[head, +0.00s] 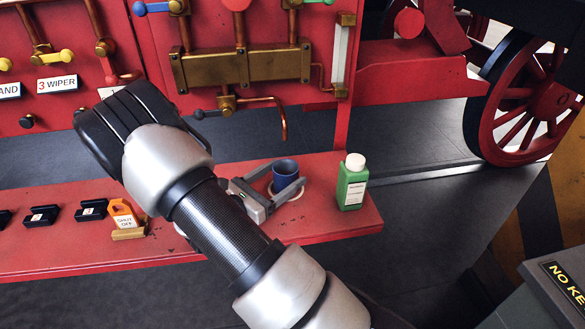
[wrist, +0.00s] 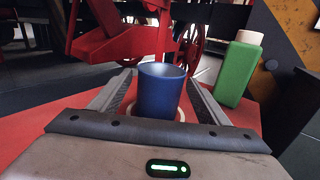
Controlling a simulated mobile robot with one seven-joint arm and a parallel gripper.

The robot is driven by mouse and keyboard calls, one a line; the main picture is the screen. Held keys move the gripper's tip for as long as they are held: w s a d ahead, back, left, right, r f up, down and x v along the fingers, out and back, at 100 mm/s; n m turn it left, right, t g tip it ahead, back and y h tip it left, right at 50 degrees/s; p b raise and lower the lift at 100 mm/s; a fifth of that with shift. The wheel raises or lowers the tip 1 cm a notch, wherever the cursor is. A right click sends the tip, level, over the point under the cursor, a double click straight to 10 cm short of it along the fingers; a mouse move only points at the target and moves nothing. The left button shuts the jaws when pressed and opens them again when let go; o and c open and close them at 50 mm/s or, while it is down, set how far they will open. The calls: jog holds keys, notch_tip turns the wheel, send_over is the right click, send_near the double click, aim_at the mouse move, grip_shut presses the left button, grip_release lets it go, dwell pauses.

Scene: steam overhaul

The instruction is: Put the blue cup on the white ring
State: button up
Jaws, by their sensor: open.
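The blue cup (head: 285,172) stands upright near the right end of the red shelf, and it also shows in the wrist view (wrist: 159,92). The white ring (head: 272,194) shows around the cup's base; its rim (wrist: 182,113) also shows in the wrist view. The cup appears to stand on the ring, though my gripper hides part of the base. My gripper (head: 288,190) is open, with one finger on each side of the cup. In the wrist view a gap shows between the cup and each finger.
A green bottle with a white cap (head: 352,183) stands just right of the gripper. An orange shut-off tag (head: 124,217) and several black blocks (head: 91,210) are on the red shelf (head: 330,221) to the left. A copper pipe (head: 283,125) hangs above the cup.

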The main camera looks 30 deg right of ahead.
aim_at(276, 180)
jog(key=v, duration=0.7)
jog(key=shift+s+a+r, duration=0.1)
jog(key=shift+a, duration=0.1)
